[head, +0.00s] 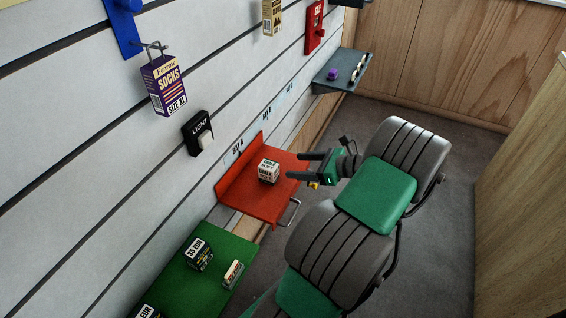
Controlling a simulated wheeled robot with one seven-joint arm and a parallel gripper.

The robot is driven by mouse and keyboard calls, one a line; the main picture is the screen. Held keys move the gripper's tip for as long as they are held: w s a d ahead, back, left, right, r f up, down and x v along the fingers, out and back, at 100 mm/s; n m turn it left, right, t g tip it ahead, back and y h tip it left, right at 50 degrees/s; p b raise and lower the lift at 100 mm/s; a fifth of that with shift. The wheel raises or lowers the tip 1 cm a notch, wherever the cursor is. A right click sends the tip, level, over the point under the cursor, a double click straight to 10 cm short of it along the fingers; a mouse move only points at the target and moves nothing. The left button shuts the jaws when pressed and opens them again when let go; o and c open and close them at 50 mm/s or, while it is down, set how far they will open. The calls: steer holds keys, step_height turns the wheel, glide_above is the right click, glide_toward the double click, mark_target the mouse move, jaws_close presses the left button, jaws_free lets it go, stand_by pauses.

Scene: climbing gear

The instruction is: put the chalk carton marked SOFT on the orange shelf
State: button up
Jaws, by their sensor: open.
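A small white carton (269,171) with CHALK lettering, and what looks like SOFT in small print, appears to stand upright on the orange shelf (240,204). The shelf is a bent orange-red plate on the slatted wall, with a raised back and a wire loop at its front right. My gripper (293,166) is open, its two dark fingers pointing left at the carton. The fingertips look just short of the carton's right side, and nothing shows between them.
A green shelf (188,276) with several small boxes is at lower left. A grey-blue shelf (343,71) with a purple item is farther back. A purple socks box (163,85) hangs on a hook, and a black light switch (197,132) is on the wall above the orange shelf.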

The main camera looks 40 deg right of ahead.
steer(key=w+a+r+n+g, duration=0.1)
steer(key=w+a+n+g, duration=0.3)
steer(key=a+n, duration=0.5)
steer(key=w+a+r+n+g, duration=0.1)
steer(key=w+a+n+g, duration=0.4)
steer(key=a, duration=0.5)
steer(key=s+a+r+n+h, duration=0.1)
steer(key=s+a+n+h, duration=0.1)
steer(key=s+a+n, duration=0.4)
steer(key=s+a+r+n+g+h, duration=0.1)
steer(key=s+a+r+n+h, duration=0.1)
steer(key=s+a+n, duration=0.4)
steer(key=a+n, duration=0.3)
steer(key=n, duration=0.3)
steer(key=shift+a+h, duration=0.25)
steer(key=shift+h, duration=0.05)
